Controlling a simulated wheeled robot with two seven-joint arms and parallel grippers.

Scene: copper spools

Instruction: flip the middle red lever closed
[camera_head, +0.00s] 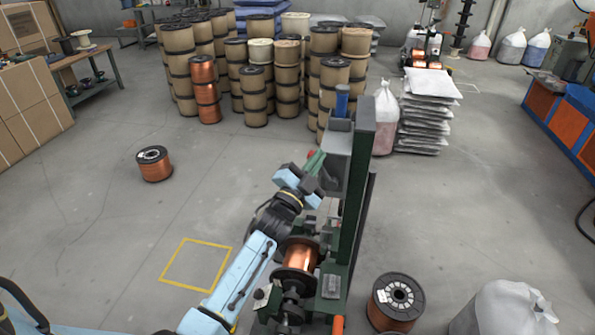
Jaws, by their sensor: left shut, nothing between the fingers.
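The dark green winding machine (359,190) stands upright in the middle, with a copper spool (301,258) mounted low on its left side. I cannot make out a middle red lever on it; the gripper and arm cover part of that side. A small orange-red piece (338,324) shows at the machine's foot, at the bottom edge, and I cannot tell what it is. My left gripper (317,160) is shut and empty, its green fingers close beside the upper left side of the machine's column. I cannot tell whether it touches. My right gripper is not in view.
A copper spool (397,302) stands on the floor right of the machine, near a white sack (511,310). Another spool (154,164) stands at left, and a yellow floor square (176,283) is empty. Stacked spools (254,97) and grey bags (427,113) fill the back.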

